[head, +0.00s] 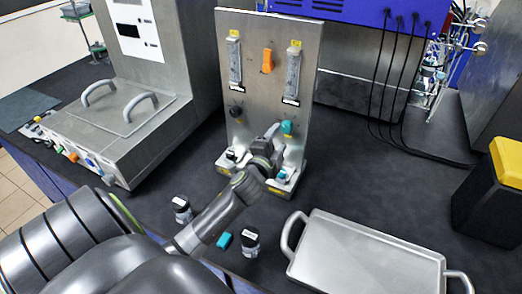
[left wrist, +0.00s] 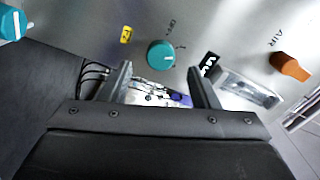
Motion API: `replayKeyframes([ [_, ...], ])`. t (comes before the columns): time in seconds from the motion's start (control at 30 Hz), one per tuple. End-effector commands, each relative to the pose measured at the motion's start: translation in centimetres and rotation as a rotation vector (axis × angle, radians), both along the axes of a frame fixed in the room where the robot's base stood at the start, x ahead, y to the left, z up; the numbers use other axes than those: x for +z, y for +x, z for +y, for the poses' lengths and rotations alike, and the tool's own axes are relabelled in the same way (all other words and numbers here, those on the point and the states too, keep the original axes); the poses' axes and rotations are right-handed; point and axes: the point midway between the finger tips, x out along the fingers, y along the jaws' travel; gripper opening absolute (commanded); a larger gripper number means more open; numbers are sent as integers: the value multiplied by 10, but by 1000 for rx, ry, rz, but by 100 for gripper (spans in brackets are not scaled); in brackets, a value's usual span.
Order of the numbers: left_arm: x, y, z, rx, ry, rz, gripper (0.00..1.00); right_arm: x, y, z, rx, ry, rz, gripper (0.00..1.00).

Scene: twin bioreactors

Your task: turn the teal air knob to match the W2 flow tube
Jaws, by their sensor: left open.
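A teal knob (head: 286,127) sits on the upright steel panel (head: 262,95), below the right flow tube (head: 293,72). My left gripper (head: 279,137) is at the panel, just by this knob. In the left wrist view, the teal knob (left wrist: 161,55) with a white pointer mark lies ahead of and between the open fingers (left wrist: 160,76), with nothing held. Contact cannot be told. A flow tube (left wrist: 248,90) with a black label shows right of the fingers. An orange knob (left wrist: 291,66) is beside the word AIR. The float level is too small to read. My right gripper is not in view.
A second flow tube (head: 234,62) and a black knob (head: 236,112) are on the panel's left. A yellow-lidded bin (head: 507,162) stands right.

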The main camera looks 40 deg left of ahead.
Motion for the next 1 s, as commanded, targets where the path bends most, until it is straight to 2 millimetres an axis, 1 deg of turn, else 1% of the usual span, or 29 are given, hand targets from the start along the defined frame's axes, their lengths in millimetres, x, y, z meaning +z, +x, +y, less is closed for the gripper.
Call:
replayKeyframes([
  [0.03,-3,-10,-2,0,-1,1,56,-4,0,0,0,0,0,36],
  [0.3,-3,-61,-15,0,-1,1,56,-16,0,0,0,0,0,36],
  [0.4,-3,-79,-19,1,-1,1,56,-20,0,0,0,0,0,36],
  [0.53,-3,-98,-24,0,-2,2,56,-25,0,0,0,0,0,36],
  [0.6,-2,-106,-26,-1,-1,2,56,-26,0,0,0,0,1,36],
  [0.73,-1,-114,-28,0,-1,1,56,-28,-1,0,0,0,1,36],
  [1.0,0,-116,-28,0,0,1,56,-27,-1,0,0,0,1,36],
])
